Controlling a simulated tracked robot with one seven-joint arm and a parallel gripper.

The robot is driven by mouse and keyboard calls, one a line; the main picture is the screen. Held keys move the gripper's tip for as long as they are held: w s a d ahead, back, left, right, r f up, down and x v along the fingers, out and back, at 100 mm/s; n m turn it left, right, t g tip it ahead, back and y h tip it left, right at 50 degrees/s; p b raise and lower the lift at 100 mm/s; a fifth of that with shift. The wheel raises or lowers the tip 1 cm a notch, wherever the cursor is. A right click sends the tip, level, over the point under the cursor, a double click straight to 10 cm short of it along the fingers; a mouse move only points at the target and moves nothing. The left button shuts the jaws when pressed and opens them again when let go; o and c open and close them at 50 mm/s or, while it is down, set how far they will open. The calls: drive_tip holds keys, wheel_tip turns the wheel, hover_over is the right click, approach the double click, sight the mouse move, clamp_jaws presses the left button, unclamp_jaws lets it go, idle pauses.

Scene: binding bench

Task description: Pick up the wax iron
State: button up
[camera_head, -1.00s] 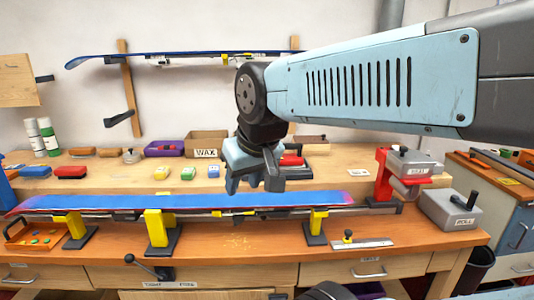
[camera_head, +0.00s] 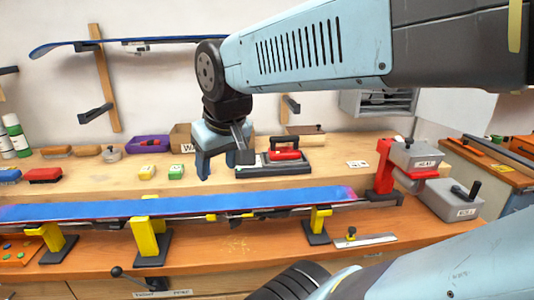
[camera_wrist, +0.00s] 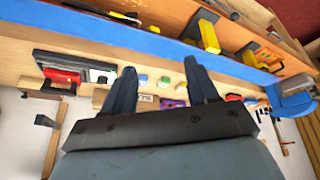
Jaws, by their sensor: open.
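A blue ski (camera_head: 180,204) lies on yellow clamps along the bench front. A WAX box (camera_head: 181,140) and purple tray (camera_head: 148,145) stand behind my gripper. Small wax blocks (camera_head: 176,172) lie to its left. A red and grey machine (camera_head: 408,160) stands at right.

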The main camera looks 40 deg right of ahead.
drive_tip(key=w+d+f+n+g+h, duration=0.25)
drive_tip(key=w+d+g, duration=0.25)
drive_tip(key=w+d, duration=0.35)
drive_tip(key=n+g+h, duration=0.9)
drive_tip(key=h, duration=0.4)
approach(280, 139)
drive_tip(key=shift+y, duration=0.25)
drive_tip(key=d, duration=0.1)
drive_tip(key=s+d, duration=0.1)
drive_tip(key=d, duration=0.1)
drive_tip(key=d+f, duration=0.1)
drive_tip(key=d, duration=0.1)
drive_tip(key=shift+s+f, duration=0.15)
drive_tip(key=shift+s, duration=0.05)
drive_tip(key=shift+r+x, duration=0.2)
drive_tip(key=shift+x, duration=1.15)
drive_tip(key=shift+r+x, duration=0.15)
drive_tip(key=shift+x, duration=1.2)
drive_tip(key=shift+w, duration=0.15)
drive_tip(key=shift+c, duration=0.2)
clamp_jaws()
